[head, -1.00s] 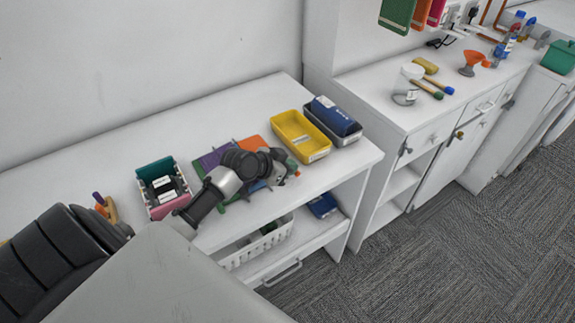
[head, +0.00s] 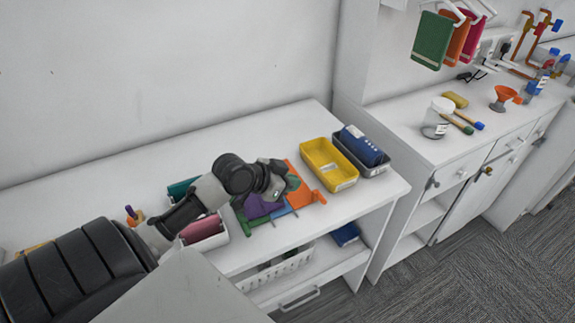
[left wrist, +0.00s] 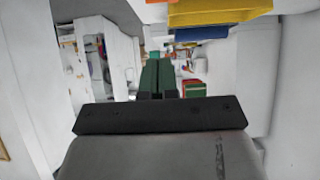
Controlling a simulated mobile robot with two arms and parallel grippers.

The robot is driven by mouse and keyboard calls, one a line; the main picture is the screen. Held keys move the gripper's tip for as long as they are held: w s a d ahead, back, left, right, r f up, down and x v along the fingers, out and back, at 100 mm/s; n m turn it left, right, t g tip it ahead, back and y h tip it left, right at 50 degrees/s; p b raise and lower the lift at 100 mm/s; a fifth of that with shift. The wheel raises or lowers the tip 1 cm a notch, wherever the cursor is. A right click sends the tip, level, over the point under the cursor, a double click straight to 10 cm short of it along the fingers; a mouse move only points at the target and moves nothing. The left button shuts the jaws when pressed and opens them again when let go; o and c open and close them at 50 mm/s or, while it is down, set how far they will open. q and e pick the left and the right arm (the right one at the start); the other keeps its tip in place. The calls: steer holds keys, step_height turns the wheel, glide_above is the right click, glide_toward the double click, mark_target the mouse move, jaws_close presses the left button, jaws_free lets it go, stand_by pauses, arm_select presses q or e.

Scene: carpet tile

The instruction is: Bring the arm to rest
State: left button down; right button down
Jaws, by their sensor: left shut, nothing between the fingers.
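My left arm comes in from the left in the head view and reaches over the white table (head: 130,162). My left gripper (head: 290,186) is at the arm's end, above the colored flat pieces on the table, left of the yellow tray. In the left wrist view its two dark green fingers (left wrist: 158,78) lie side by side, shut with nothing between them. My right gripper does not show in either view.
A yellow tray (head: 349,183) and a grey tray with a blue item (head: 362,146) stand at the table's right end. Orange (head: 307,192) and purple (head: 258,207) pieces lie under the gripper. A white basket (head: 285,273) sits on the shelf below. Free tabletop lies behind the arm.

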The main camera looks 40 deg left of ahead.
arm_select(q)
steer(key=s+d+f+n+g+y, duration=0.1)
steer(key=s+d+f+g+y, duration=0.2)
steer(key=s+d, duration=0.6)
steer(key=s+d+f+n+g+y, duration=0.1)
steer(key=s+d+f+g, duration=0.3)
steer(key=s, duration=0.9)
step_height(320, 180, down, 29)
steer(key=s+g+b, duration=0.1)
steer(key=b, duration=0.1)
steer(key=s+a+f+g+b, duration=0.1)
steer(key=s+a+f, duration=0.1)
steer(key=s+f, duration=1.4)
steer(key=shift+f, duration=0.65)
steer(key=shift+s, duration=0.15)
